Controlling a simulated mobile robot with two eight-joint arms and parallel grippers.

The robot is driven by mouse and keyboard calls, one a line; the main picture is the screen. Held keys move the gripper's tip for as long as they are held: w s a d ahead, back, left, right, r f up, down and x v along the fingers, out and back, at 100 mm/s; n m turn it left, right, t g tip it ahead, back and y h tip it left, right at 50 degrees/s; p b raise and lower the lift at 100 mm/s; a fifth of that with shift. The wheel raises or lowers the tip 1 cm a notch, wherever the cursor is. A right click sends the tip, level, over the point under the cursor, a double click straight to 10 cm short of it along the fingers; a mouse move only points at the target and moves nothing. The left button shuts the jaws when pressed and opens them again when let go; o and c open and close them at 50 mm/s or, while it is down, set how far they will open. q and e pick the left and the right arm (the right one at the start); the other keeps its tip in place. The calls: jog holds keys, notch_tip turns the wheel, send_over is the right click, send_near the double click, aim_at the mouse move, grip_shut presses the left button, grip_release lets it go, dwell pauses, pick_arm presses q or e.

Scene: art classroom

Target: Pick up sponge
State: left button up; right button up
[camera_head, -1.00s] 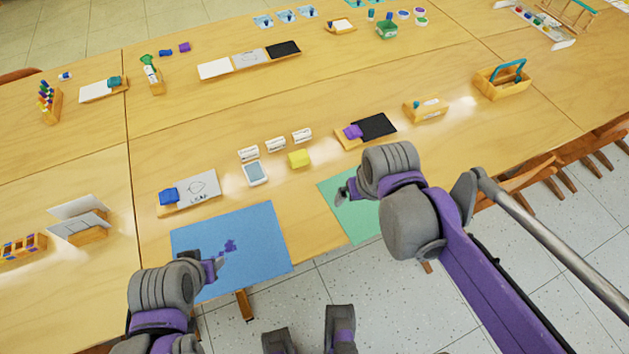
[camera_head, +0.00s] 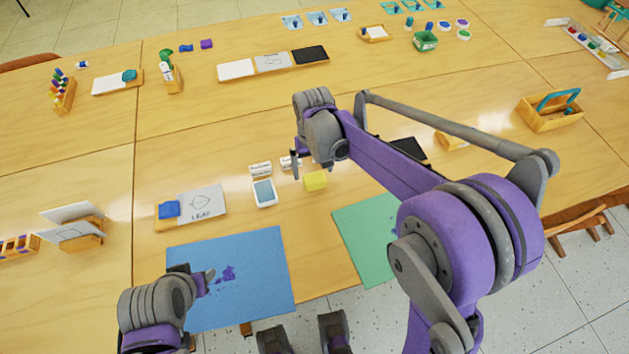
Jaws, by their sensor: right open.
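The sponge looks to be the yellow block (camera_head: 316,181) on the near table, right of a small white device with a grey-blue screen (camera_head: 264,193). My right gripper (camera_head: 309,166) is open and empty, pointing down just above and behind the yellow block; I cannot tell its exact height. My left gripper (camera_head: 206,279) is over the blue sheet (camera_head: 262,262) at the lower left; its jaw opening is not clear.
Small white labelled blocks (camera_head: 260,169) stand behind the device, partly hidden by my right gripper. A green sheet (camera_head: 362,225) lies right of the yellow block. My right forearm covers part of a black board (camera_head: 411,149).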

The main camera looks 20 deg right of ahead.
aim_at(314, 177)
jog(key=shift+d+f, duration=0.15)
jog(key=shift+f, duration=2.55)
jog(key=c, duration=1.2)
notch_tip(314, 177, up, 10)
jog(key=shift+r, duration=0.1)
jog(key=o, duration=0.7)
jog(key=c, duration=0.6)
jog(key=shift+p, duration=0.3)
